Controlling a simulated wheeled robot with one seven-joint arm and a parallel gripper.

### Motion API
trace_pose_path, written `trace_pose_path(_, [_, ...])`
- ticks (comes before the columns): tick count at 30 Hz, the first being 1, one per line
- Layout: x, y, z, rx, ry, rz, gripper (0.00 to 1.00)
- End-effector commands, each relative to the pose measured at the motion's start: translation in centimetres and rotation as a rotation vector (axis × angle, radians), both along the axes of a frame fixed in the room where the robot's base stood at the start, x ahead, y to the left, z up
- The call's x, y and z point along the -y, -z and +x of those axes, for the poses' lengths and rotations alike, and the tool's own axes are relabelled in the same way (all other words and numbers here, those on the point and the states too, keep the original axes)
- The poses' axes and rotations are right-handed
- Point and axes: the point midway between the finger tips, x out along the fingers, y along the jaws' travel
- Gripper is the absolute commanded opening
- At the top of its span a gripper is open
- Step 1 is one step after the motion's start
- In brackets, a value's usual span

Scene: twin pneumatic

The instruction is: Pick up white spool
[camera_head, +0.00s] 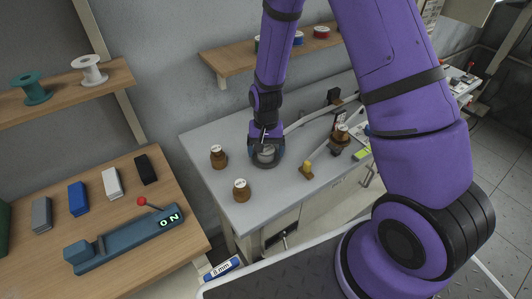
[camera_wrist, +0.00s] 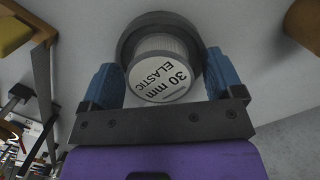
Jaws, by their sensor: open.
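A white spool-like piece (camera_wrist: 164,78), labelled "30 mm ELASTIC", sits in a dark round base (camera_wrist: 205,40) in the wrist view. My gripper (camera_wrist: 164,85) is open, with one blue finger on each side of it; I cannot tell whether they touch it. In the head view my gripper (camera_head: 265,148) is low over the grey worktop, around this pale piece, which it partly hides. Another white spool (camera_head: 89,69) stands on the wooden wall shelf at left, well away from my gripper, beside a green spool (camera_head: 33,88).
Brown knobs with white tops (camera_head: 218,156) (camera_head: 241,190) stand left of my gripper on the worktop (camera_head: 205,200). A yellow-topped piece (camera_head: 307,170) and a dark brown fitting (camera_head: 339,139) stand to the right. A wooden table (camera_head: 185,235) holds several blocks and a blue lever device (camera_head: 125,240).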

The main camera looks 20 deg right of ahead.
Motion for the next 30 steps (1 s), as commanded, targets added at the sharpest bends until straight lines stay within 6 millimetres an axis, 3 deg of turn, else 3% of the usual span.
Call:
trace_pose_path(2, [0.0, 0.0, 0.0, 0.0, 0.0, 0.0, 0.87])
trace_pose_path(3, [0.0, 0.0, 0.0, 0.0, 0.0, 0.0, 0.82])
trace_pose_path(9, [0.0, 0.0, 0.0, 0.0, 0.0, 0.0, 0.36])
trace_pose_path(20, [0.1, -0.2, 0.1, 0.001, 0.0, 0.0, 0.35])
trace_pose_path(30, [0.5, -2.1, 0.7, 0.002, 0.0, 0.0, 0.35])
